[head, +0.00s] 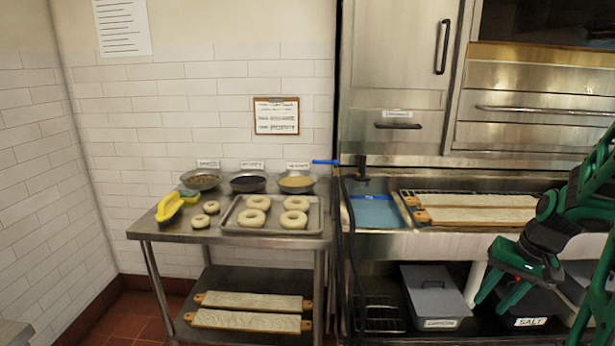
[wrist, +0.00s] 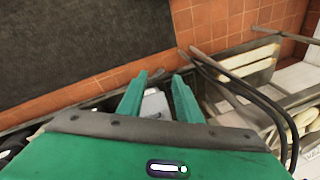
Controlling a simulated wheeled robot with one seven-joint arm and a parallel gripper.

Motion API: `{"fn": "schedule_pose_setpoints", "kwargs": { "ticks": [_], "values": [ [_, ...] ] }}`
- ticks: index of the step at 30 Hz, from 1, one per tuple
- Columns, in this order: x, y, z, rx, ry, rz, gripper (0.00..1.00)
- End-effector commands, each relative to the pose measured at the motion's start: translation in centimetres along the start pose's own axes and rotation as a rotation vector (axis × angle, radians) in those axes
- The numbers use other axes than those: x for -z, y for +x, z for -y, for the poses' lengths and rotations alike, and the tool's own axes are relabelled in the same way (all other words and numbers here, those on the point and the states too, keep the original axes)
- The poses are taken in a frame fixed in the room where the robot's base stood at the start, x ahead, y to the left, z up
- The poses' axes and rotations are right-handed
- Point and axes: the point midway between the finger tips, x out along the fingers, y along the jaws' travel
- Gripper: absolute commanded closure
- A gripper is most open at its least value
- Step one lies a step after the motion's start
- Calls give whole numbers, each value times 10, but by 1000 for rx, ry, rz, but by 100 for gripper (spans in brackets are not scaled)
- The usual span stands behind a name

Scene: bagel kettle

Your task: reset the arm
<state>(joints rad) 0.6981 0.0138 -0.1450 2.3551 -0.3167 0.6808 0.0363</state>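My gripper (head: 500,290) is at the right of the head view, in front of the lower shelf of the steel counter. Its two green fingers point down and stand apart. In the wrist view my gripper (wrist: 158,92) shows its fingers spread with nothing held between them. A grey lidded bin (wrist: 155,103) shows beyond the gap between the fingers. My green arm comes in from the right edge of the head view.
A grey bin (head: 434,292) and a salt bin (head: 530,322) sit under the counter. A dark hose (head: 347,235) hangs between.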

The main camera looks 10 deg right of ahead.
Motion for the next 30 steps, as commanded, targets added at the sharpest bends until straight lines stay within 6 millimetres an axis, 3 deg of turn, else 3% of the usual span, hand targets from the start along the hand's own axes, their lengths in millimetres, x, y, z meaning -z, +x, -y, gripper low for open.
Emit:
{"fn": "schedule_pose_setpoints", "kwargs": {
  "ticks": [6,15,21,30],
  "values": [
    [-65,-35,15,-103,-67,42,68],
    [-149,-68,11,-188,-108,96,68],
    [-177,-75,5,-206,-112,116,68],
    [-180,-76,4,-209,-111,119,68]
  ]
}}
